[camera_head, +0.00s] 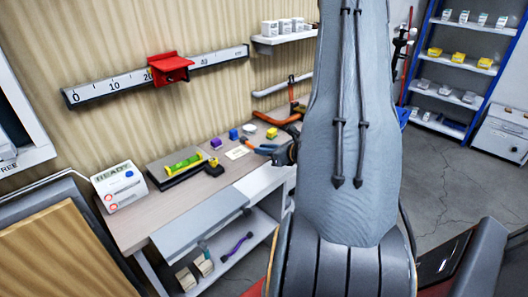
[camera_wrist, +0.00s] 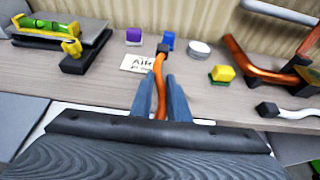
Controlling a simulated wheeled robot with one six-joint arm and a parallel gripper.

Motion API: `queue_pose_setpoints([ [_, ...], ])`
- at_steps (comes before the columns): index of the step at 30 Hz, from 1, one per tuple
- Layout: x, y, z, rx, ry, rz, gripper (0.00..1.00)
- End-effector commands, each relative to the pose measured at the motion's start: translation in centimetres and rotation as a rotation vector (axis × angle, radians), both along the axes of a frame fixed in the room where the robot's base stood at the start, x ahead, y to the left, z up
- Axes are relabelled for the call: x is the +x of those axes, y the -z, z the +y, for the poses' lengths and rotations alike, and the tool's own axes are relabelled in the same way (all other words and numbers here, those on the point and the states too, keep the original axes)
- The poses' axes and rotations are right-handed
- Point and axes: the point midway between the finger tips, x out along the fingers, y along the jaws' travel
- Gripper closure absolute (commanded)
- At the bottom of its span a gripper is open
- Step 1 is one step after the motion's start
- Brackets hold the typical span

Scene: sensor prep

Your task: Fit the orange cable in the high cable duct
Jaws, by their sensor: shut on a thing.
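In the wrist view my gripper (camera_wrist: 161,84) is shut on the orange cable (camera_wrist: 159,72), which runs up between the blue-grey fingers to a dark end (camera_wrist: 163,50) near a small white card. In the head view my gripper (camera_head: 262,149) is over the workbench, with my arm covering the area to its right. A pale rail (camera_head: 270,91) on the wall stands above a bent orange tube (camera_head: 272,121); either may be a duct, I cannot tell which. In the wrist view the pale rail (camera_wrist: 275,11) is at top right, apart from the cable.
A white-ended cable with a black plug (camera_wrist: 267,110) lies at right in the wrist view. A yellow-green block (camera_wrist: 221,74), purple block (camera_wrist: 133,37) and white disc (camera_wrist: 199,49) are on the bench. A spirit level (camera_head: 184,165) and READY box (camera_head: 119,187) stand left.

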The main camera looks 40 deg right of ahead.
Motion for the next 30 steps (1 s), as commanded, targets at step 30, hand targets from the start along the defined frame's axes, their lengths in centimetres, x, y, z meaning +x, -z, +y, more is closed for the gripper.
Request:
queue_pose_setpoints([
  [30, 0.0, 2.2, 0.0, 0.0, 0.0, 0.0, 0.66],
])
